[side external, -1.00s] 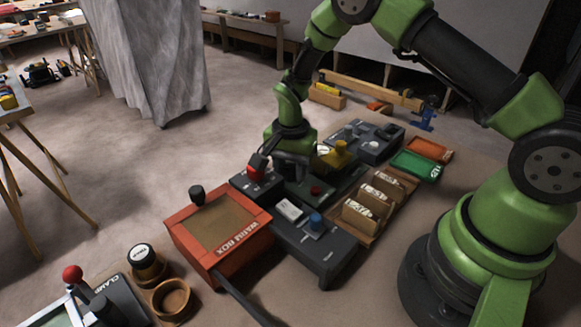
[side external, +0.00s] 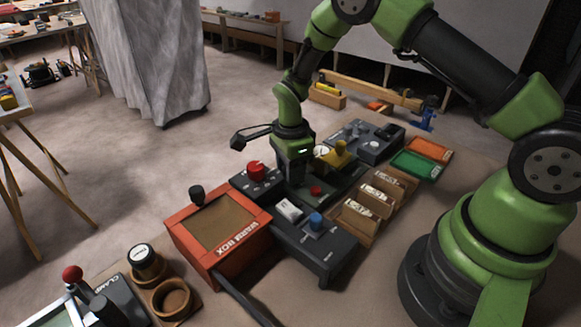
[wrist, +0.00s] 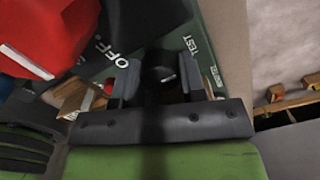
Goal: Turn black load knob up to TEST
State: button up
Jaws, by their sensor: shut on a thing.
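My gripper (wrist: 160,85) is shut on the black load knob (wrist: 158,62), with one finger on each side of it in the wrist view. The word TEST is printed on the dark green panel (wrist: 205,50) to the right of the knob, and OFF is printed to the left. Which way the knob points is too dark to tell. In the side view my gripper (side external: 296,180) points down onto the green panel and hides the knob.
A blue knob (side external: 316,222) and the orange warm box (side external: 222,240) are in front.

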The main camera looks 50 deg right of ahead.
jog(key=shift+m, duration=0.3)
jog(key=o, duration=0.9)
jog(key=shift+r, duration=0.1)
notch_tip(320, 180, up, 10)
jog(key=shift+f, duration=0.1)
